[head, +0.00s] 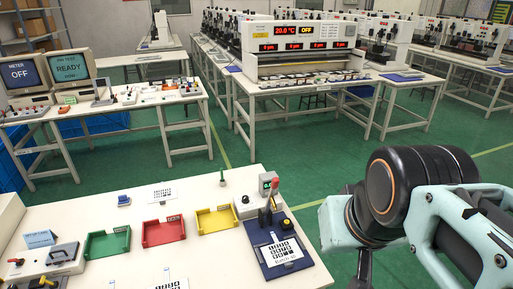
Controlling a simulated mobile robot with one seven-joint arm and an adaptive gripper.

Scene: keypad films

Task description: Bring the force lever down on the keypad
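The test stand has a dark blue base plate (304,262) near the right end of the front bench. The keypad film (283,252), white with black keys, lies flat on this plate. The lever looks raised. My arm is at the right of the head view, with pale blue and black links, to the right of the stand and apart from it. My gripper's fingers do not show, so their opening is hidden.
Green (108,243), red (164,231) and yellow (217,219) trays stand in a row left of the stand. A printed film (170,284) lies at the bench's front. Open green floor lies beyond the bench.

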